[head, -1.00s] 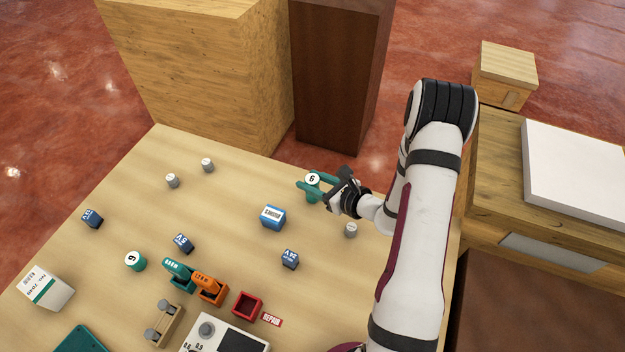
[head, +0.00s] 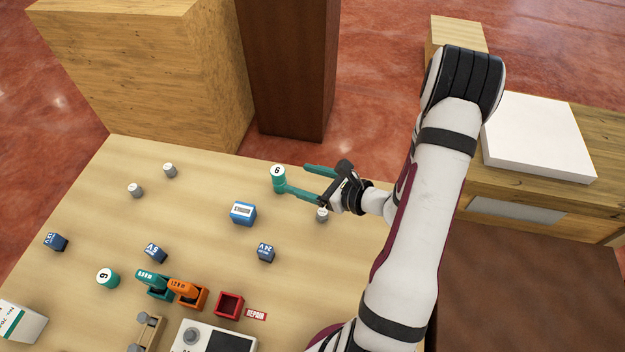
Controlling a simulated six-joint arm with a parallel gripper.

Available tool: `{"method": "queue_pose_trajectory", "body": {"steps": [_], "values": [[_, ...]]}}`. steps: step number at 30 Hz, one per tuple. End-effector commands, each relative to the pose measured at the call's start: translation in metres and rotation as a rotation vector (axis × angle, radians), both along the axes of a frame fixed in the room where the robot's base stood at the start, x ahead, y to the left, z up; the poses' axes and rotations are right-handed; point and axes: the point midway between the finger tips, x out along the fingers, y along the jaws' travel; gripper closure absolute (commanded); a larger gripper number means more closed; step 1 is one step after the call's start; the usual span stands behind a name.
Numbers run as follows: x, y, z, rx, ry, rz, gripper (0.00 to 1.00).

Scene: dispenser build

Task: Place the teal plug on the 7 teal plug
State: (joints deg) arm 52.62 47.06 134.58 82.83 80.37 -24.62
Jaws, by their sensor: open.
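A teal plug (head: 278,183) stands upright near the far edge of the table, with a white top that reads like a 6 or 9. It looks tall with a ridge around its side; I cannot tell whether it is one piece or two stacked. A second teal plug (head: 107,279) with a similar white numbered top stands at the left front. I cannot make out a 7 on either. My gripper (head: 295,178) is open and empty, its teal fingers just right of the far plug. The nearer fingertip is close to the plug's side; contact is unclear.
A blue box (head: 243,213), small dark blue blocks (head: 265,253) and grey knobs (head: 169,170) are spread over the table. Teal (head: 153,284) and orange (head: 189,293) devices, a red open box (head: 229,304) and a white meter (head: 213,338) crowd the front. The far middle is clear.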

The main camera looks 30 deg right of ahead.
Motion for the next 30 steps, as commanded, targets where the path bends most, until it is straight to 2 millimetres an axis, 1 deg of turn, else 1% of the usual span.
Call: {"method": "queue_pose_trajectory", "body": {"steps": [1, 3, 5, 7, 8, 10, 11, 12, 14, 15, 16, 17, 18, 20, 21, 24, 25, 27, 30], "values": [[-0.009, -0.005, 0.004, -0.001, 0.0, -0.005, 0.25], [-0.019, -0.009, 0.009, -0.001, -0.001, -0.003, 0.25], [-0.025, -0.011, 0.011, 0.0, 0.0, -0.001, 0.25], [-0.027, -0.005, 0.019, -0.011, -0.008, 0.036, 0.25], [-0.026, 0.004, 0.026, -0.024, -0.016, 0.08, 0.25], [-0.025, 0.044, 0.053, -0.082, -0.048, 0.272, 0.25], [-0.028, 0.069, 0.068, -0.122, -0.064, 0.393, 0.25], [-0.04, 0.107, 0.089, -0.191, -0.085, 0.589, 0.25], [-0.073, 0.159, 0.112, -0.319, -0.104, 0.905, 0.25], [-0.102, 0.184, 0.122, -0.422, -0.108, 1.107, 0.25], [-0.124, 0.196, 0.127, -0.507, -0.109, 1.25, 0.25], [-0.146, 0.202, 0.13, -0.601, -0.107, 1.382, 0.25], [-0.171, 0.204, 0.133, -0.73, -0.102, 1.535, 0.25], [-0.198, 0.196, 0.135, -0.923, -0.095, 1.711, 0.25], [-0.209, 0.189, 0.137, -1.037, -0.09, 1.792, 0.25], [-0.221, 0.172, 0.141, -1.24, -0.084, 1.898, 0.25], [-0.222, 0.168, 0.142, -1.274, -0.082, 1.91, 0.25], [-0.223, 0.164, 0.143, -1.315, -0.077, 1.926, 0.25], [-0.223, 0.163, 0.143, -1.317, -0.075, 1.928, 0.25]]}}
